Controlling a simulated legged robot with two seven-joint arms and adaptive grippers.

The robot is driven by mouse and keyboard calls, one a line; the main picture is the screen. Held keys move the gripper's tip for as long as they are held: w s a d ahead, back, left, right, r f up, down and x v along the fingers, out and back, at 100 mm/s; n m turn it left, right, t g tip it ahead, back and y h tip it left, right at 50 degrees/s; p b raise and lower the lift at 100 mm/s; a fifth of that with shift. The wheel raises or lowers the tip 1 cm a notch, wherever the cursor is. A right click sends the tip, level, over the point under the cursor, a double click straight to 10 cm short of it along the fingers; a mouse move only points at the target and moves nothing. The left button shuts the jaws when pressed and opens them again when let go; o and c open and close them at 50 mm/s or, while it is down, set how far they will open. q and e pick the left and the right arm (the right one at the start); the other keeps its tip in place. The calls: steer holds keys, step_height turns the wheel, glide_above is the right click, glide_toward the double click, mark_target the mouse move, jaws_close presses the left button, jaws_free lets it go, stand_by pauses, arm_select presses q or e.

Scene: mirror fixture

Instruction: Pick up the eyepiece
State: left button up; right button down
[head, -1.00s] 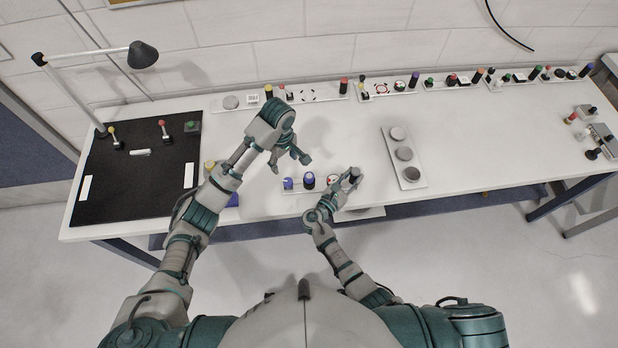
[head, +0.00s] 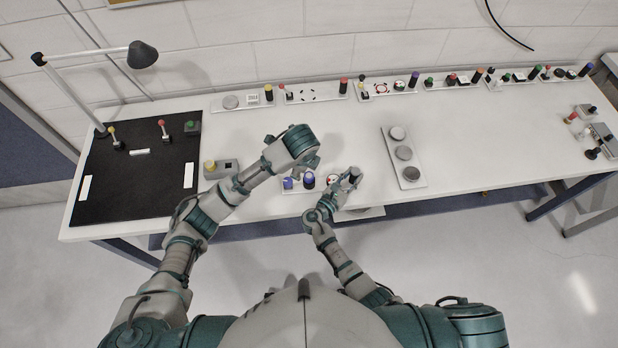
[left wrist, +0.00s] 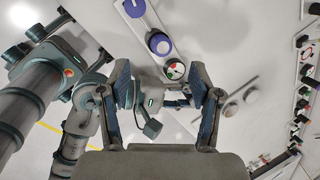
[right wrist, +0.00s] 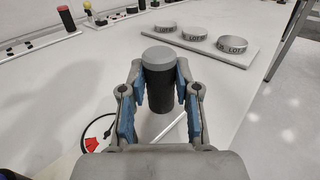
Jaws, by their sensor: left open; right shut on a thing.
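The eyepiece (head: 355,172) is a short black cylinder with a grey top. In the right wrist view the eyepiece (right wrist: 160,78) stands upright between the blue-padded fingers. My right gripper (head: 348,182) is shut on it, near the right end of the front white strip; the right gripper also shows in its wrist view (right wrist: 160,112). My left gripper (head: 306,168) is open, just left of the right gripper and above the strip's blue knobs. In the left wrist view the left gripper's fingers (left wrist: 166,95) are spread, with grey parts of my other gripper showing between and beyond them.
The front strip (head: 292,191) carries a blue knob, a purple-blue knob (left wrist: 160,45) and a round red-and-white dial (left wrist: 174,70). A plate with three grey discs (head: 412,184) lies to the right. A black mat (head: 120,200) and lamp (head: 142,54) are left. Small-part strips line the back.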

arm_select(q)
steer(key=m, duration=0.3)
arm_select(e)
steer(key=shift+f, duration=0.2)
arm_select(q)
steer(key=m+t, duration=0.1)
steer(key=m, duration=0.9)
glide_above(309, 176)
steer(key=s, duration=0.2)
steer(key=shift+h, duration=0.3)
steer(key=f, duration=0.6)
steer(key=shift+d, duration=0.2)
steer(key=shift+a+x, duration=0.15)
steer(key=shift+x, duration=1.15)
steer(key=shift+a+x, duration=0.2)
steer(key=shift+x, duration=1.15)
steer(key=shift+s, duration=0.1)
jaws_close()
step_height(309, 176, up, 15)
